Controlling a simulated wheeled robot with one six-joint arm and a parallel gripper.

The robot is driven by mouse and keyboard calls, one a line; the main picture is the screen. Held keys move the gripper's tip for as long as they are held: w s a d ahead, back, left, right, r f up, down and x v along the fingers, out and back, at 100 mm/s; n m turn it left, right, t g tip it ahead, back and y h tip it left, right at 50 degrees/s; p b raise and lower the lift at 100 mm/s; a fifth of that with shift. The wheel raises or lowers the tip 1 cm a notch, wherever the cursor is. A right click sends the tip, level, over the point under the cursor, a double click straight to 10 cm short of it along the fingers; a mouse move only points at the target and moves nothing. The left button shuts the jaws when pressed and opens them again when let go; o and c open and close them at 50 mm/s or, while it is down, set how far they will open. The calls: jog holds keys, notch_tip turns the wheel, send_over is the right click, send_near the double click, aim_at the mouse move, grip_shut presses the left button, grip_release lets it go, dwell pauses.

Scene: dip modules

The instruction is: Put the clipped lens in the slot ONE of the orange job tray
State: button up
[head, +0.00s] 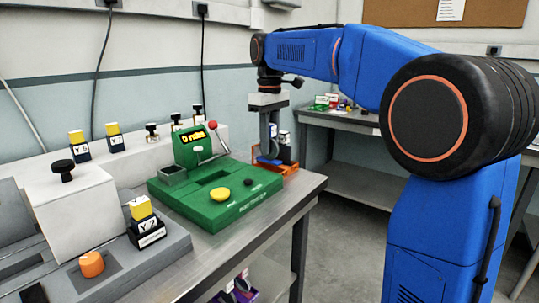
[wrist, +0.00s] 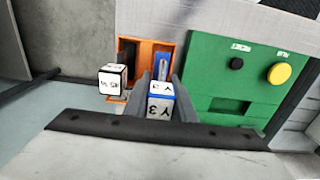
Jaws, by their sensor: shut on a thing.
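My gripper (head: 268,152) points down over the orange job tray (head: 291,172) at the far end of the bench. It is shut on a blue and white piece marked Y 3 (wrist: 160,101), which shows between the fingers (wrist: 163,84) in the wrist view. I cannot make out a lens shape on it. The orange tray (wrist: 122,45) also shows in the wrist view, just beyond the fingertips, with a dark compartment at left. A black and white labelled block (wrist: 112,79) stands at the tray's left side. The fingers hide part of the tray, and slot labels cannot be read.
A green test station (head: 215,195) with a yellow button (head: 219,194) and a display stands beside the tray. A grey and white fixture (head: 75,205) fills the near left bench. The bench edge lies close to the tray's right.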

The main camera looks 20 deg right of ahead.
aim_at(270, 160)
jog(key=shift+f, duration=1.85)
jog(key=shift+f, duration=0.1)
jog(key=o, duration=1.1)
jog(key=shift+c, duration=0.2)
notch_tip(270, 160, up, 12)
jog(key=shift+r, duration=0.15)
jog(key=s+d+f+m+t, duration=0.2)
jog(key=s+d+f+m, duration=0.1)
jog(key=s+f, duration=1.2)
jog(key=s+d+f+m+t, duration=0.2)
jog(key=s+d+f+m, duration=0.2)
jog(key=s+f, duration=1.2)
jog(key=s, duration=0.2)
jog(key=shift+s+t, duration=0.3)
jog(key=shift+t, duration=0.1)
